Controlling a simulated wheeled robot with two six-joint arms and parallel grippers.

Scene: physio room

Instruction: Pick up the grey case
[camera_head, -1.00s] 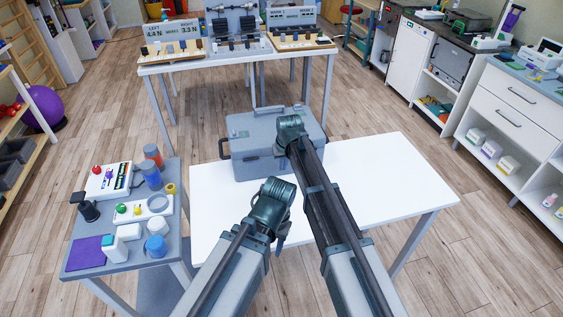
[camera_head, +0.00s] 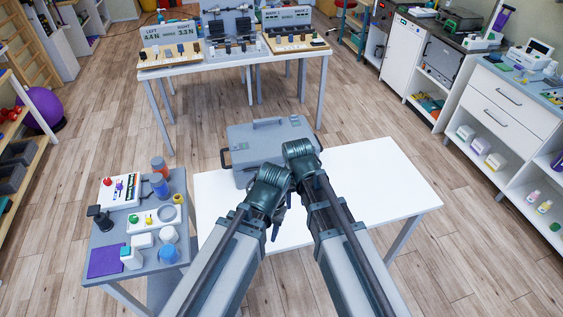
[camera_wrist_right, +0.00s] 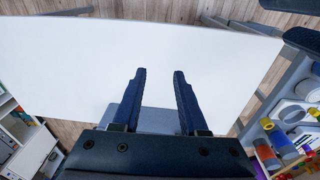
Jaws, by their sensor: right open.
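The grey case (camera_head: 255,136) sits at the far side of the white table (camera_head: 385,190), with a handle on its lid and a dark handle at its left. My right gripper (camera_head: 300,155) is in front of the case's right part and hides some of it; its fingers are hidden in the head view. In the right wrist view my right gripper (camera_wrist_right: 159,73) is open and empty, with the white tabletop behind its tips. A grey patch, perhaps the case, shows low between the fingers. My left gripper (camera_head: 281,212) is beside the right one, over the table; its jaws are unclear.
A small grey side table (camera_head: 175,262) at left holds bottles, a white control box (camera_head: 118,190) and a purple pad (camera_head: 105,260). A bench (camera_head: 190,65) with boards stands behind. White cabinets (camera_head: 510,105) line the right. The white table's right part is clear.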

